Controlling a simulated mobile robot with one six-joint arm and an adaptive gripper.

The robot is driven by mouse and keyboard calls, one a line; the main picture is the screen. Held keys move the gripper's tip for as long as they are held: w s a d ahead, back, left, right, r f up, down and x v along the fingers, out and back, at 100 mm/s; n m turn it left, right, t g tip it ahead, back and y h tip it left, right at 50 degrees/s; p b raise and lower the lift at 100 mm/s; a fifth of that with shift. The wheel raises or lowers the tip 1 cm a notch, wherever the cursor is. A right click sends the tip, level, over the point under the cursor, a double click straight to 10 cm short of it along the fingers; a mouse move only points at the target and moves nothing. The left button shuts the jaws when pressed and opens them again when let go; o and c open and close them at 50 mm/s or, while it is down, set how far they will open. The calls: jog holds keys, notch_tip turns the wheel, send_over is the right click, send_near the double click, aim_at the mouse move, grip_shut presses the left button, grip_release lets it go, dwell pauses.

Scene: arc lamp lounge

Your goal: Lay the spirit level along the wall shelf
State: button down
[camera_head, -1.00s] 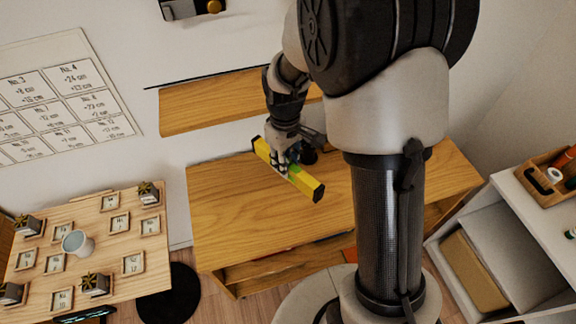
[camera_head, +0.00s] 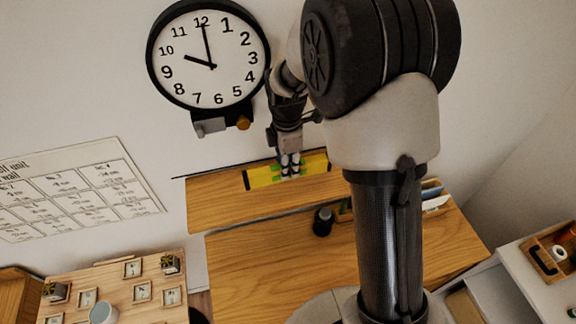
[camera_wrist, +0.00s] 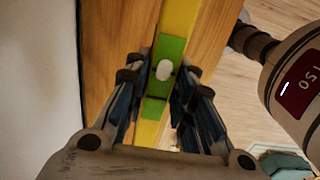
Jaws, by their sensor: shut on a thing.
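The spirit level (camera_head: 262,176) is a yellow bar with green parts. In the head view it lies lengthwise along the wooden wall shelf (camera_head: 215,203), at its height or just above. My gripper (camera_head: 289,168) is shut on the middle of the level from above. In the wrist view, the fingers (camera_wrist: 160,85) stand on both sides of the level (camera_wrist: 178,18), around its green section with a pale vial. The shelf's wood (camera_wrist: 112,45) shows beneath and beside it. I cannot tell whether the level touches the shelf. My arm may hide the shelf's right end.
A wall clock (camera_head: 208,58) hangs above the shelf, with a small bracket under it. A wooden cabinet (camera_head: 265,270) stands below, bearing a dark bottle (camera_head: 323,221). The shelf's left part is clear.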

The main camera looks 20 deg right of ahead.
jog(key=shift+s+r, duration=0.15)
jog(key=shift+s, duration=0.5)
jog(key=shift+w+f+b, duration=0.15)
jog(key=shift+f+b, duration=0.2)
jog(key=shift+f, duration=0.15)
jog(key=shift+w+f+b, duration=0.15)
jog(key=shift+f+b, duration=0.2)
jog(key=shift+f, duration=0.15)
jog(key=shift+s+f+b, duration=0.25)
jog(key=shift+f+b, duration=0.35)
jog(key=shift+f, duration=0.15)
jog(key=shift+w+f+b, duration=0.2)
jog(key=shift+f+b, duration=0.45)
jog(key=shift+f, duration=0.45)
jog(key=shift+f+b, duration=0.45)
jog(key=shift+f, duration=0.1)
jog(key=c, duration=1.3)
grip_release()
jog(key=shift+s, duration=0.1)
